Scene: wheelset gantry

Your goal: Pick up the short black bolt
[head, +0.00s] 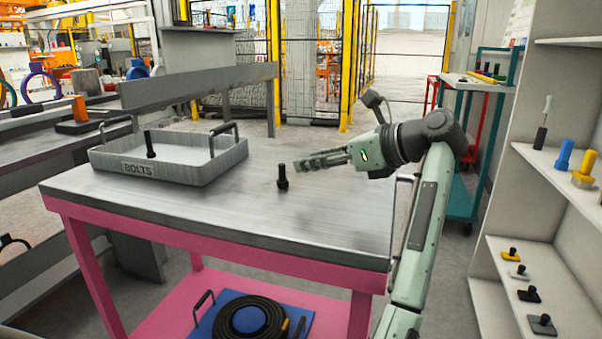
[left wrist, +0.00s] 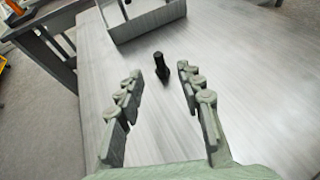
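A short black bolt (head: 282,178) stands upright on the grey metal table top (head: 225,208). My left gripper (head: 303,163) is just right of it in the head view, fingers pointing left toward it. In the left wrist view the left gripper (left wrist: 159,72) is open and empty, and the bolt (left wrist: 162,68) shows between and slightly beyond the fingertips, with no visible contact. Another black bolt (head: 150,145) stands in the grey tray marked BOLTS (head: 200,176). My right gripper is not in view.
The tray's near wall (left wrist: 150,22) is beyond the bolt in the left wrist view. A white shelf (head: 560,185) with blue and yellow parts stands at the right. A teal cart (head: 463,195) is behind my arm. The table around the bolt is clear.

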